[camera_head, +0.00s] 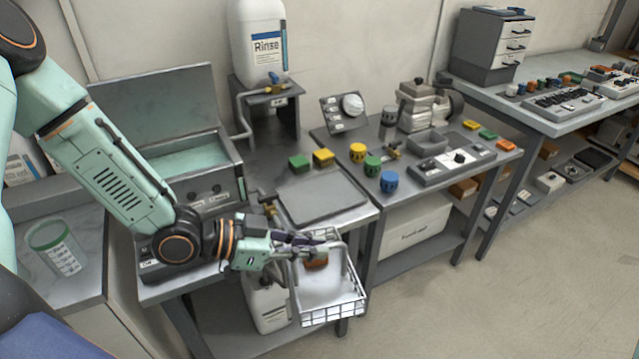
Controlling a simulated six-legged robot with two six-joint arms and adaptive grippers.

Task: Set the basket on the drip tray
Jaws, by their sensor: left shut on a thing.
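The wire basket (333,313) hangs in front of the bench edge, low in the middle of the view. Its floor looks pale, and an orange-brown piece (316,264) shows inside it. My left gripper (322,240) is shut on the basket at its upper back side, and the fingers partly cover the hold. The drip tray (322,200) is a flat grey tray on the bench, behind and above the basket in the picture. Its visible surface is bare. My right gripper is not in view.
An open-lidded cleaner with a liquid-filled tank (190,160) stands left of the tray. Several colored cups stand right. A Rinse canister (258,45) stands behind.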

